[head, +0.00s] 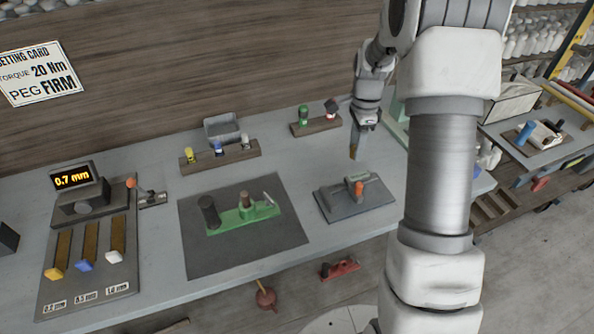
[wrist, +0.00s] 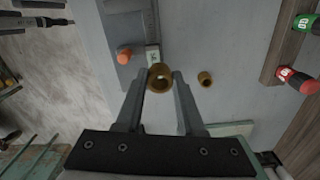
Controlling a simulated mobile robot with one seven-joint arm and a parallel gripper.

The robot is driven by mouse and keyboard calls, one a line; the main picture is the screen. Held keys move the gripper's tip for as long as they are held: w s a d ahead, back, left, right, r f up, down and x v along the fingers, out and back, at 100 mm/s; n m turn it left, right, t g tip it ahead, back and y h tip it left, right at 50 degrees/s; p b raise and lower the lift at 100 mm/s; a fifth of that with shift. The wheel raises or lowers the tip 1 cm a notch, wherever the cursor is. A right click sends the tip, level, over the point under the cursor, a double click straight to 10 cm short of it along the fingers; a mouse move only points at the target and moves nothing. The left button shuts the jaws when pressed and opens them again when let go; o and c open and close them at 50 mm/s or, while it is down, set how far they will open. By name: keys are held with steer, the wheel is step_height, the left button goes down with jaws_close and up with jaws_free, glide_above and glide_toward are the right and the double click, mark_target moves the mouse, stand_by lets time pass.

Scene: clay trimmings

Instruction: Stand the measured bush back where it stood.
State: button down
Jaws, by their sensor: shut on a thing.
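My gripper (head: 356,143) hangs above the right part of the bench, beyond the grey fixture. It is shut on a brass bush (head: 353,153), held at the fingertips. In the wrist view the held bush (wrist: 160,77) shows as a ring between the fingertips (wrist: 161,84). A second, smaller-looking brass bush (wrist: 204,78) stands on the bench just to the right of it, apart from my fingers. I cannot make out this second bush in the head view. A display (head: 73,178) at the left reads 0.7 mm.
The grey fixture (head: 330,208) with an orange knob (wrist: 124,56) is close by. A wooden rack (head: 316,127) holds green- and red-handled tools at the back. A dark mat (head: 205,262) carries a green fixture (head: 225,222). Grey bench top is bare around the second bush.

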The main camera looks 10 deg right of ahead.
steer(key=w+a, duration=0.1)
steer(key=w, duration=0.1)
steer(key=p, duration=0.1)
glide_above(306, 169)
step_height(306, 169, down, 7)
steer(key=shift+f, duration=2)
steer(key=shift+f, duration=0.2)
steer(key=c, duration=0.5)
jaws_free()
